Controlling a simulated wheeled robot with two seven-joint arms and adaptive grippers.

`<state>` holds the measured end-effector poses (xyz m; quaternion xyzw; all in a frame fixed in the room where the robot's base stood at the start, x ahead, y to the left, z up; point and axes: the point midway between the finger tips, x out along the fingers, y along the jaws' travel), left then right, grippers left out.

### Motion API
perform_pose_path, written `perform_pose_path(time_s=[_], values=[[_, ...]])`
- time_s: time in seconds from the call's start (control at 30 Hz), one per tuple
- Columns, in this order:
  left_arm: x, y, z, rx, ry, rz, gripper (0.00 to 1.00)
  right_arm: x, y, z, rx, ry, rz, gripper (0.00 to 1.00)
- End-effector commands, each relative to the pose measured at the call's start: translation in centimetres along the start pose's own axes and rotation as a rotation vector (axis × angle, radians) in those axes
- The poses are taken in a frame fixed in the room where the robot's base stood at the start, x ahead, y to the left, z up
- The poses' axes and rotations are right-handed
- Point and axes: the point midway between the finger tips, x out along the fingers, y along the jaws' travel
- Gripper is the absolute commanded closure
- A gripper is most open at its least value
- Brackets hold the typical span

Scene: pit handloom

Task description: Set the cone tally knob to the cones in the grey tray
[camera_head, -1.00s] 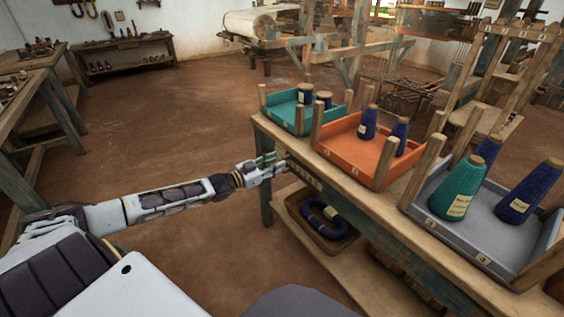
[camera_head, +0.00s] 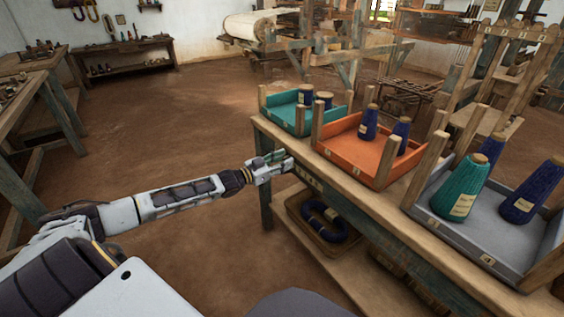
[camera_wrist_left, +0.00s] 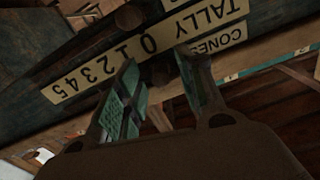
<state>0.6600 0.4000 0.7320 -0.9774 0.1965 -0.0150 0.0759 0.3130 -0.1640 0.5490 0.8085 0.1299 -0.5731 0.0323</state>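The grey tray (camera_head: 486,262) stands at the near right end of the bench, with a teal cone (camera_head: 460,190) and a dark blue cone (camera_head: 532,192) upright in it. My left gripper (camera_head: 282,160) is at the bench's front edge near its far left end. In the left wrist view my left gripper (camera_wrist_left: 158,70) has its two teal-padded fingers apart, close to the tally plate (camera_wrist_left: 112,66), which reads upside down "CONES TALLY 0 1 2 3 4 5". A dark shape lies between the fingertips; I cannot tell the knob or its setting. My right gripper is out of view.
An orange tray (camera_head: 345,161) with two blue cones and a teal tray (camera_head: 285,119) with blue cones share the bench top (camera_head: 370,196). A basket (camera_head: 308,239) with a blue yarn ring sits on the shelf below. The floor to the left is clear.

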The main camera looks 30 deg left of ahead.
Motion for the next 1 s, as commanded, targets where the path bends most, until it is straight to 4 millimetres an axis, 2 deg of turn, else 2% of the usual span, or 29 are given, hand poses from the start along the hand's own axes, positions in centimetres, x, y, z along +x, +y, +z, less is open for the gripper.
perform_pose_path(time_s=[0.27,0.6,1.0], values=[[0.04,-0.01,-0.02,0.000,0.000,0.000,0.62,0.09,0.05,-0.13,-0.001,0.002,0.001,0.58],[0.03,-0.01,-0.02,0.000,0.000,0.000,1.00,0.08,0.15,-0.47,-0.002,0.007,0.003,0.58],[0.05,0.18,-0.12,-0.001,0.001,0.000,1.00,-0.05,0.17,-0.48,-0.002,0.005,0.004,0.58]])
